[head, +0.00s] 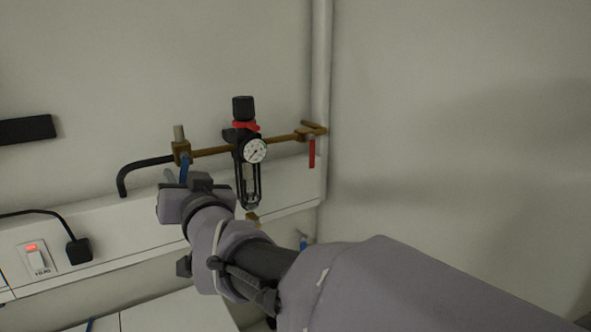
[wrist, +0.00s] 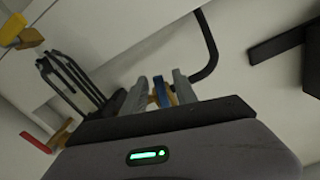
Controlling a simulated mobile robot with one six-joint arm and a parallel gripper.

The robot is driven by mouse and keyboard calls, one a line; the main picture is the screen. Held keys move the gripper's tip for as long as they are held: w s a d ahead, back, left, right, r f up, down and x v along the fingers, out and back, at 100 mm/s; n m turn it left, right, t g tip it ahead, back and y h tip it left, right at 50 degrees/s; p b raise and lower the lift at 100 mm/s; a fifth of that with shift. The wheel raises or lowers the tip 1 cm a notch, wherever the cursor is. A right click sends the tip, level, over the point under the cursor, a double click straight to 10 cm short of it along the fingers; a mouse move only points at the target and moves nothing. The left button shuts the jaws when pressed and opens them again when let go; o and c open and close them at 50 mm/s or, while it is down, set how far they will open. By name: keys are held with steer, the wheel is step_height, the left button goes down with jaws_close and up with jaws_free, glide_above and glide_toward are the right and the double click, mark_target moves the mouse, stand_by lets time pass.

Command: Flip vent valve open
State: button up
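A blue lever (head: 184,170) hangs from the brass valve (head: 181,150) at the left end of the brass pipe in the head view. I cannot tell for certain that this is the vent valve. In the wrist view the blue lever (wrist: 160,92) stands between the two grey fingers of my gripper (wrist: 158,84), with a gap on either side. The gripper is open, its fingers astride the lever. In the head view my wrist hides most of the fingers and the lever's lower part.
A black regulator (head: 246,170) with a gauge (head: 255,151) hangs right of my gripper. A red lever (head: 312,153) hangs at the pipe's right end. A black hose (head: 140,165) bends left from the brass valve. A white trunking with a lit switch (head: 37,258) runs below.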

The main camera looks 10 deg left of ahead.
jaws_close()
steer(key=b, duration=0.2)
steer(key=shift+w+d+f+n+b, duration=0.15)
steer(key=shift+f+n+b, duration=0.15)
steer(key=shift+f+n, duration=0.1)
steer(key=shift+w+d+n+b, duration=0.1)
steer(key=shift+n+b, duration=0.3)
steer(key=shift+b, duration=0.45)
steer(key=shift+w+d+r+n+b, duration=0.15)
steer(key=shift+w+r+n+b, duration=0.1)
steer(key=shift+n+b, duration=0.55)
jaws_free()
steer(key=shift+s, duration=0.1)
steer(key=shift+d, duration=0.1)
